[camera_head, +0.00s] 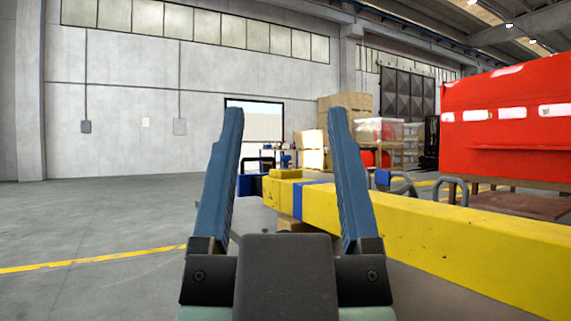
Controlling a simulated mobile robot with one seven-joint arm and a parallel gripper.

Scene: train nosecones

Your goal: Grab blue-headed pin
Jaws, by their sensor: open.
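My gripper (286,115) is open and empty, its two long blue fingers pointing away and upward in the middle of the view. A small blue piece (382,178) shows just right of the right finger, at the top edge of a yellow beam, beside a grey bent bar. It may be the head of the blue-headed pin; no shaft can be made out. Another blue piece (245,185) shows between the fingers at the beam's left end, close to the left finger in the picture. I cannot tell which one is the pin.
The yellow beam (450,245) with a blue band runs from between the fingers to the lower right. Grey bent bars (455,183) stand behind it. A large red nosecone (510,120) rests at the right. Open grey floor (90,220) lies at the left.

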